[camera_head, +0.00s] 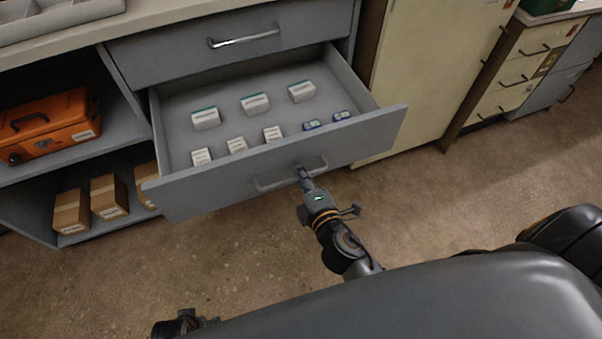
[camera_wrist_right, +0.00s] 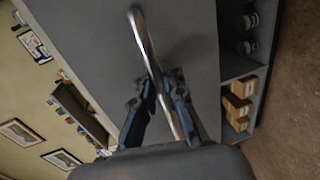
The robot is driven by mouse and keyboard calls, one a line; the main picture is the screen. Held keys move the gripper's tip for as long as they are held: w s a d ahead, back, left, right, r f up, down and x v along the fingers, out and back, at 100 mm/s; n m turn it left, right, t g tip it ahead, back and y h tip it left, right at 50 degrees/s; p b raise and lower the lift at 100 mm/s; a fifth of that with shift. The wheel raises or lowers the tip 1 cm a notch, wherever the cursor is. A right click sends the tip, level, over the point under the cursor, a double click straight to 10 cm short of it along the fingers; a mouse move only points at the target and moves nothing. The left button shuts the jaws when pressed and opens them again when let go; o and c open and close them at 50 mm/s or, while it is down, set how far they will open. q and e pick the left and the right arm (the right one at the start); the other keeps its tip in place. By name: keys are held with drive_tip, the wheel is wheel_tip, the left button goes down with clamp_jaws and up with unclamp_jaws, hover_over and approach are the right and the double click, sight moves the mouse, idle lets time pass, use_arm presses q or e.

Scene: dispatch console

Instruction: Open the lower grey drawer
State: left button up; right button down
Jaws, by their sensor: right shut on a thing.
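The lower grey drawer (camera_head: 205,196) is pulled well out of the cabinet in the head view, and its inside shows. My right gripper (camera_head: 303,175) is shut on the drawer's bar handle (camera_head: 272,183) near its right part. In the right wrist view the fingers (camera_wrist_right: 165,90) close around the metal handle (camera_wrist_right: 143,42), with the grey front (camera_wrist_right: 190,50) behind it. In the drawer lie three white boxes with teal edges (camera_head: 255,103), three smaller white boxes (camera_head: 237,145) and two blue items (camera_head: 342,115). My left gripper's fingers do not show.
The upper grey drawer (camera_head: 160,53) above is shut. Open shelves at left hold an orange case (camera_head: 50,125) and cardboard boxes (camera_head: 108,196). A cream cabinet (camera_head: 425,75) stands right of the drawer. The floor (camera_head: 440,200) in front is clear.

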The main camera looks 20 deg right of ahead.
drive_tip(key=shift+r, duration=0.1)
drive_tip(key=c, duration=1.7)
unclamp_jaws()
drive_tip(key=shift+v, duration=3.75)
